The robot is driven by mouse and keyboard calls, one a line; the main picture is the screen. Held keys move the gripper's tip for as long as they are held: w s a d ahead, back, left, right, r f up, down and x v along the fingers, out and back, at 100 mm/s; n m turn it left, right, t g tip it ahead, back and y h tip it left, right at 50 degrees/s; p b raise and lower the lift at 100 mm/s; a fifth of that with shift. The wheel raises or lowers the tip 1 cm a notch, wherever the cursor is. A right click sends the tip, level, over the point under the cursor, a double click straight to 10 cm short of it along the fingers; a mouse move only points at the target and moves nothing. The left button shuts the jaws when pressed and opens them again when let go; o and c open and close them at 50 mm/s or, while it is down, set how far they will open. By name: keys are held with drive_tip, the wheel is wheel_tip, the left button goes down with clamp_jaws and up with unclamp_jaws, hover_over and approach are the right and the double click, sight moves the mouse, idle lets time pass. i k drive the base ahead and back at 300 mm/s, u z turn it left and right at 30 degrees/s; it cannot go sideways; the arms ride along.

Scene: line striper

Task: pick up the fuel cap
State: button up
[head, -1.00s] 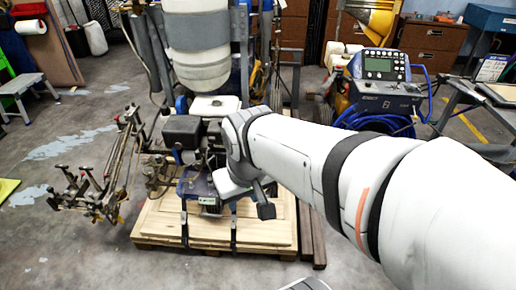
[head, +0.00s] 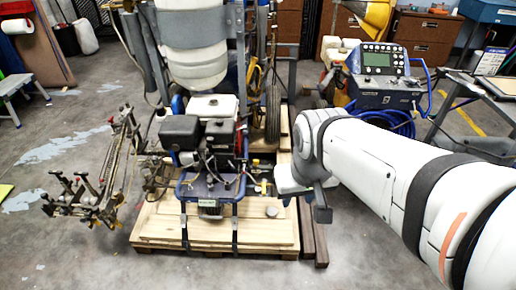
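A small round silver-grey disc, which looks like the fuel cap (head: 271,211), lies on the wooden pallet in front of the line striper's engine, right of centre. My gripper (head: 306,205) is to the right of the disc, near the pallet's right edge, and apart from it. The gripper's dark end parts show below the white wrist, but its fingers are too small and partly hidden to tell if they are open. The line striper (head: 205,140), with its black and white engine and blue frame, stands strapped on the pallet (head: 170,228).
A blue and grey machine with a control panel (head: 380,65) and coiled blue hose stands behind my arm. A metal spray-arm assembly (head: 90,195) extends at the left. Concrete floor is clear in front of the pallet.

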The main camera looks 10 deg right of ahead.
sight(272, 212)
drive_tip(key=u, duration=0.05)
drive_tip(key=i, duration=1)
drive_tip(key=z, duration=0.05)
